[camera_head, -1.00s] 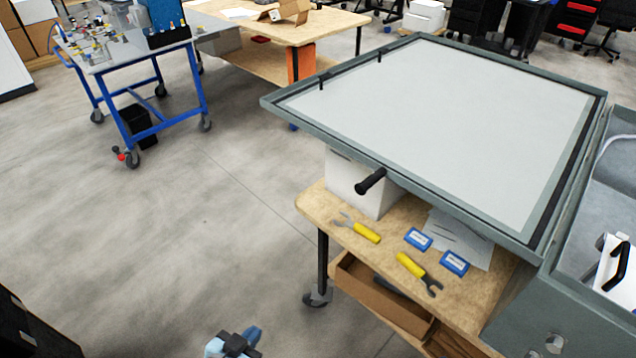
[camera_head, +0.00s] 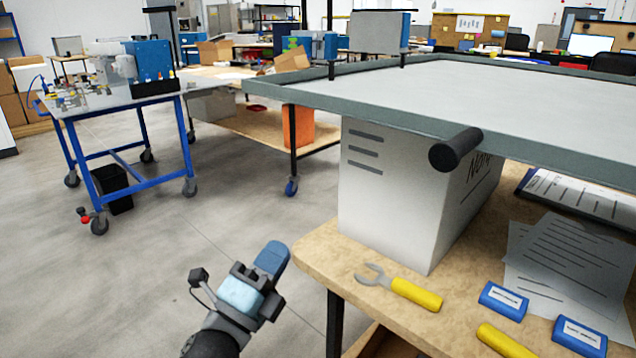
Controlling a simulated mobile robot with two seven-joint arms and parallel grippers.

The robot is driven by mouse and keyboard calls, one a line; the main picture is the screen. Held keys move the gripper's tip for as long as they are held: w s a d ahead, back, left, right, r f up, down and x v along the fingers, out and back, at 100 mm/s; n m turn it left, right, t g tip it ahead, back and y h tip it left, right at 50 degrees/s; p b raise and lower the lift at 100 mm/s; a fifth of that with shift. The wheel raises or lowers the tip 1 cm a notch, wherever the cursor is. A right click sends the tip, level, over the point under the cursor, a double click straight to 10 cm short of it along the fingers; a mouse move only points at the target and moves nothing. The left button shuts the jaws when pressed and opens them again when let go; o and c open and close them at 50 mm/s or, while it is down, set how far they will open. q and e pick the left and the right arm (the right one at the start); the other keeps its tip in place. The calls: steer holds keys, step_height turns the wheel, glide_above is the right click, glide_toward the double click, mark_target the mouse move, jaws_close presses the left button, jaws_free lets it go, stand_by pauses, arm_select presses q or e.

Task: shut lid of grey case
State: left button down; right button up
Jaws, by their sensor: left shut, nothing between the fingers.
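The lid (camera_head: 520,92) of the grey case is swung wide open. It lies nearly level at the upper right, above a wooden table, with its pale inner face up. A black handle (camera_head: 455,149) sticks out from its near edge. The case body is outside the view. My left gripper (camera_head: 272,257) is at the lower middle, left of the wooden table and well apart from the handle and lid. Its fingers are shut and hold nothing. My right gripper is not in view.
A white box (camera_head: 395,195) stands under the lid on the wooden table (camera_head: 330,262). A wrench (camera_head: 400,289), blue boxes (camera_head: 503,301) and papers (camera_head: 570,265) lie on it. A blue cart (camera_head: 130,105) stands at the left. The floor between is clear.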

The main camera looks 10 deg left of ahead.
arm_select(q)
steer(key=w+d+r+m+h, duration=0.2)
steer(key=w+r+m+h, duration=0.1)
steer(key=r+m, duration=0.5)
steer(key=w+d+r+m+h+p, duration=0.1)
steer(key=w+d+r+m+h, duration=0.2)
steer(key=r+m, duration=0.6)
steer(key=shift+w+d+r+m+t, duration=0.2)
steer(key=shift+w+m+t, duration=0.3)
steer(key=shift+w, duration=0.75)
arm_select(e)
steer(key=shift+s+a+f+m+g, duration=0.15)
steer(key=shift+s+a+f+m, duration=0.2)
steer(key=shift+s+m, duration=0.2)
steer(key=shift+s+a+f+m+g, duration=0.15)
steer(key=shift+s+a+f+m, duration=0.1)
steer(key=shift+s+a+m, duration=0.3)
arm_select(q)
steer(key=shift+r, duration=0.1)
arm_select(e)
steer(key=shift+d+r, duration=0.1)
